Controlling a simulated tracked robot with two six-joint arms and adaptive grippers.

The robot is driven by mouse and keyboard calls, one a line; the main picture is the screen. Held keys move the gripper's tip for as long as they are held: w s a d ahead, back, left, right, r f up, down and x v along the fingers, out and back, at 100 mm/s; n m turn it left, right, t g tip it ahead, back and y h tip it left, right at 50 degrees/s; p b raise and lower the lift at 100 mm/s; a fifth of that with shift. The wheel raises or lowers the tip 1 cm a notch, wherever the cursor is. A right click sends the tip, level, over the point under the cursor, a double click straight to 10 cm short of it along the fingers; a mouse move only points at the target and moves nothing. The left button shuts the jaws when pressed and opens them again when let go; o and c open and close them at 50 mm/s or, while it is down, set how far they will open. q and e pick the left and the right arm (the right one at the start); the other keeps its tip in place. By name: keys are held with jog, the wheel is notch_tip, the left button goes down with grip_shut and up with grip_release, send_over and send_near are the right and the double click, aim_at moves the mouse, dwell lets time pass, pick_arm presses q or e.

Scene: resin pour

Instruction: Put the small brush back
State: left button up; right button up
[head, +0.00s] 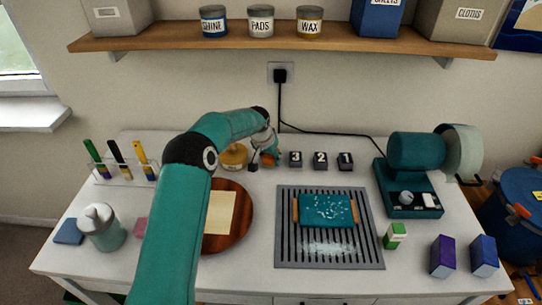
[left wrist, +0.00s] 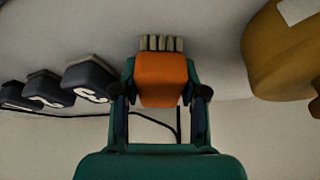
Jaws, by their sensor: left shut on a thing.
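My left gripper (head: 263,160) is at the back of the table, between a mustard-coloured pot (head: 233,157) and the small numbered blocks. In the left wrist view its two fingers (left wrist: 160,97) are shut on the small brush (left wrist: 161,76), which has an orange body and a row of pale bristles. In the head view only a bit of orange shows at the fingers. I cannot tell whether the bristles touch the table. My right gripper is not in view.
A clear rack (head: 125,181) with green, black and yellow handles stands at the left. The block marked 3 (head: 295,159) is right beside the gripper. A round wooden board (head: 240,225), a slotted tray (head: 330,258) and a teal machine (head: 415,148) fill the middle and right.

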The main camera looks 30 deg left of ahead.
pick_arm(q)
jog(key=o, duration=1.1)
jog(key=shift+r, duration=0.15)
jog(key=shift+s+r, duration=0.15)
jog(key=shift+r, duration=0.05)
jog(key=b+v, duration=0.2)
jog(key=v, duration=0.9)
jog(key=shift+s+d+r, duration=0.1)
jog(key=shift+r, duration=0.1)
